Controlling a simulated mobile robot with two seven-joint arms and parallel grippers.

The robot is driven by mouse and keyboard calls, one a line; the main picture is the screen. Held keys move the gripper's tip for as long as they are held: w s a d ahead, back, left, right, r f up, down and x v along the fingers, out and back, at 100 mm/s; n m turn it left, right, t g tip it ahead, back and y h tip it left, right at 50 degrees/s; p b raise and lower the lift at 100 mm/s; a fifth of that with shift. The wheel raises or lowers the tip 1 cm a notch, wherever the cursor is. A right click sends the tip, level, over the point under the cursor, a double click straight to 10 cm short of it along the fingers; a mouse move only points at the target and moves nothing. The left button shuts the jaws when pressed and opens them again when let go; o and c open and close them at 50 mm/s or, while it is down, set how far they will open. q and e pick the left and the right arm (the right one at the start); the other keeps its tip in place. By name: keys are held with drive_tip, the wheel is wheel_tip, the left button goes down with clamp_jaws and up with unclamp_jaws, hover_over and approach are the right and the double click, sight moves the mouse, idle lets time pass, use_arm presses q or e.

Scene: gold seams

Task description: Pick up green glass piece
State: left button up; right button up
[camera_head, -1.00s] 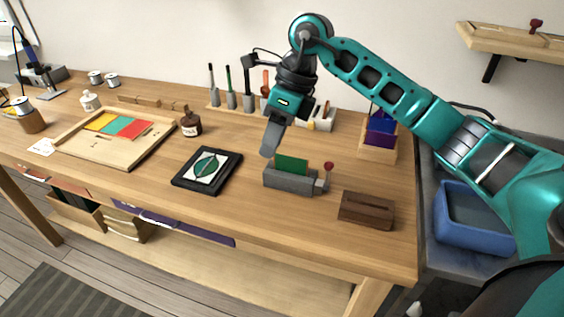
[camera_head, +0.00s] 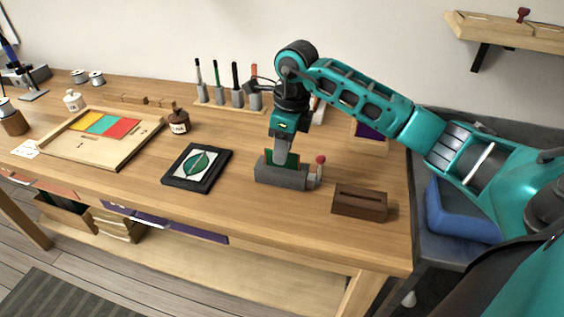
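A green glass piece (camera_head: 268,156) stands upright in a grey vise-like holder (camera_head: 278,177) with a red-knobbed handle, near the table's front middle. My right gripper (camera_head: 281,158) points down at the piece. Its grey finger overlaps the middle of the green glass, with green showing on both sides of it. The far finger is hidden, so I cannot tell whether the gripper is closed on the glass. The piece still sits in the holder. My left gripper is out of view.
A black frame (camera_head: 176,182) with a green leaf design lies left of the holder. A slotted brown wooden block (camera_head: 360,204) sits to its right. A wooden tray (camera_head: 125,153) with coloured sheets is farther left. A tool rack (camera_head: 228,107) stands behind.

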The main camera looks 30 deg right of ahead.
wheel_tip(320, 180, down, 2)
drive_tip(key=shift+w+a+f, duration=0.1)
drive_tip(key=shift+f, duration=0.05)
clamp_jaws()
idle(0.4)
